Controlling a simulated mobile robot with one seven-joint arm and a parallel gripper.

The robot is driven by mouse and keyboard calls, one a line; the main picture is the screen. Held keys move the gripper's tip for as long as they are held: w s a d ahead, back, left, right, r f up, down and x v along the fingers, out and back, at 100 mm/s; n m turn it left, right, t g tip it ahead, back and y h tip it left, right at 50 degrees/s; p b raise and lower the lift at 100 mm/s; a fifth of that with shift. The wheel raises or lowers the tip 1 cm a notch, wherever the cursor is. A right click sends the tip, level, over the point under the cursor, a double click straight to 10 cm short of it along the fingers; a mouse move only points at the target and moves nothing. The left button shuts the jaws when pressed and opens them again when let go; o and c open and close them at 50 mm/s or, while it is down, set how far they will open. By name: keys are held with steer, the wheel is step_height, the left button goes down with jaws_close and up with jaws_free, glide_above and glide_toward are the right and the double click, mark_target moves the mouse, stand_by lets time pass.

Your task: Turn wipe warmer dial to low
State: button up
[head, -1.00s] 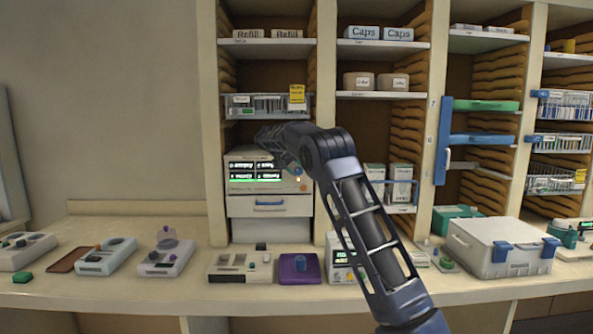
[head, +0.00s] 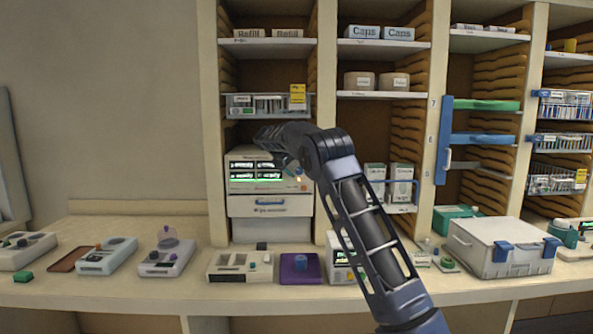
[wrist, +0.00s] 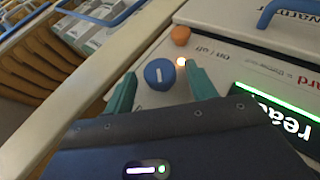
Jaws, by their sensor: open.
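The wipe warmer is a white box (head: 240,187) with lit green-and-black displays, standing in the shelf bay in the head view. In the wrist view its blue round dial (wrist: 159,76) carries a short white line, beside the "on / off" lettering. My gripper (wrist: 160,71) is open, its two green fingertips on either side of the dial. I cannot tell whether they touch it. A small lit white light (wrist: 181,61) and an orange knob (wrist: 180,36) sit close by. In the head view my wrist hides part of the warmer's upper front.
A wooden upright (wrist: 98,84) runs close beside the warmer's panel. A wire basket (head: 240,106) is on the shelf above. The counter below holds several small devices, a purple block (head: 300,270) and a grey case (head: 490,250) at right.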

steer(key=v, duration=1)
steer(key=shift+a+r, duration=0.2)
steer(key=shift+r, duration=0.05)
steer(key=shift+s, duration=0.15)
steer(key=s+d+r+g+y, duration=0.1)
steer(key=s+d+r, duration=0.1)
steer(key=s+d, duration=0.35)
steer(key=s+d+r+y, duration=0.1)
steer(key=s+d, duration=0.2)
steer(key=d, duration=0.6)
steer(key=s+d+y, duration=0.3)
steer(key=s+d, duration=0.8)
steer(key=s, duration=0.5)
steer(key=s+d+f+y, duration=0.1)
steer(key=s+f, duration=0.5)
steer(key=s, duration=0.5)
steer(key=s+d+f+m+y, duration=0.1)
steer(key=s+d+f, duration=0.1)
steer(key=s+f, duration=0.4)
steer(key=s+d+f+y, duration=0.1)
steer(key=s+f, duration=0.5)
steer(key=s, duration=1)
steer(key=shift+d+m+t, duration=0.25)
steer(key=shift+m+t, duration=0.05)
steer(key=shift+m, duration=0.1)
